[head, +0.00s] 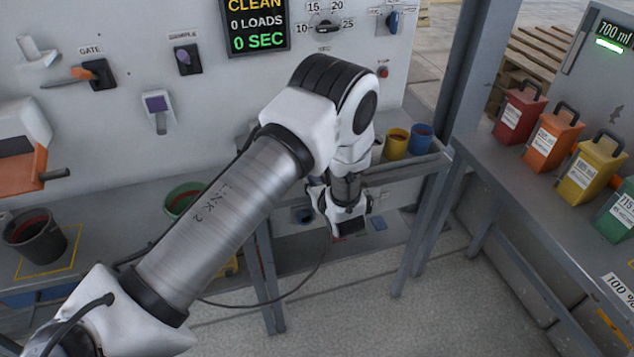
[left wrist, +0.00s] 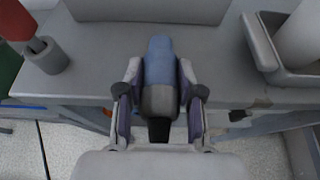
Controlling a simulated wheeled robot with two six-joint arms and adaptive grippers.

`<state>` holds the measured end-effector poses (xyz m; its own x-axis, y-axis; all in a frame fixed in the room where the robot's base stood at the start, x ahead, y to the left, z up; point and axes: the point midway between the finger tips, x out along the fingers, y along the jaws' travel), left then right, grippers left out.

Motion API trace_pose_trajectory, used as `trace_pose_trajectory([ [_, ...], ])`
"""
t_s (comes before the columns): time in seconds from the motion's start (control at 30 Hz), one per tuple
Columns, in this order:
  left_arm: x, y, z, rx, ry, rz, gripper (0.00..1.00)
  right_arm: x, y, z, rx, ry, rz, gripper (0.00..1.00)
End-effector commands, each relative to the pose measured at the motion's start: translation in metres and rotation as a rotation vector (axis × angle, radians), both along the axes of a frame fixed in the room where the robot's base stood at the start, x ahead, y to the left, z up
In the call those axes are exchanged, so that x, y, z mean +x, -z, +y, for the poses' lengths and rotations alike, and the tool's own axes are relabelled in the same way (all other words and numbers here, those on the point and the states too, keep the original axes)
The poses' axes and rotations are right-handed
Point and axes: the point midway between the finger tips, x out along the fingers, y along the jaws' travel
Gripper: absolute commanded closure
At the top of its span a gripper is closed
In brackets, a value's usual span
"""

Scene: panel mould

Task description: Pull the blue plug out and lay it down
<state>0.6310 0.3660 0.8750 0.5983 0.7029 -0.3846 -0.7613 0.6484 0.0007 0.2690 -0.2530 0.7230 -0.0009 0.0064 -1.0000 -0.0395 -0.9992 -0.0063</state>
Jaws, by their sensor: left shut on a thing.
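My left gripper (head: 340,208) hangs below its wrist near the front of the bench, fingers downward in the head view. In the left wrist view the gripper (left wrist: 160,98) is shut on the blue plug (left wrist: 159,62). The plug has a blue body, a grey collar and a dark end nearer the palm. A finger lies on each side of it. The plug's far end lies against the grey bench surface in the picture; I cannot tell whether it touches anything. In the head view the plug is not clearly visible. My right gripper is not in view.
A yellow cup (head: 396,143) and a blue cup (head: 421,138) stand at the bench's right end. A green bowl (head: 183,199) and a dark bucket (head: 36,236) stand left. Red, orange, yellow and green canisters line the right bench (head: 500,165). The floor between benches is clear.

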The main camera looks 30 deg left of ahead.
Motion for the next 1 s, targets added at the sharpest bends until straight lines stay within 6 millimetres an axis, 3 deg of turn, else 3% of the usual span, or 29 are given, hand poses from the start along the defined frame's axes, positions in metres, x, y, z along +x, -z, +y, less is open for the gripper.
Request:
trace_pose_trajectory([
  [0.17, 0.000, 0.000, 0.000, 0.000, 0.000, 0.000, 1.00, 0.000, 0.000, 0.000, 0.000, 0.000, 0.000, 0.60],
  [0.2, 0.000, 0.000, 0.000, 0.000, 0.000, 0.000, 0.60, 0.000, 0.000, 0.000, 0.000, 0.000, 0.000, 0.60],
  [0.27, 0.000, 0.000, 0.000, 0.000, 0.000, 0.000, 0.39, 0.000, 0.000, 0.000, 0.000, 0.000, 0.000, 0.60],
  [0.3, 0.000, 0.000, 0.000, 0.000, 0.000, 0.000, 0.34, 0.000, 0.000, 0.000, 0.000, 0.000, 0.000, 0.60],
  [0.63, -0.002, -0.002, -0.003, 0.000, 0.001, 0.000, 0.34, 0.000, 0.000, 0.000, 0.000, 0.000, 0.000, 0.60],
  [1.0, -0.040, -0.026, -0.049, 0.002, 0.005, 0.001, 0.34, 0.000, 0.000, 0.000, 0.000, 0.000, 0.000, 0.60],
])
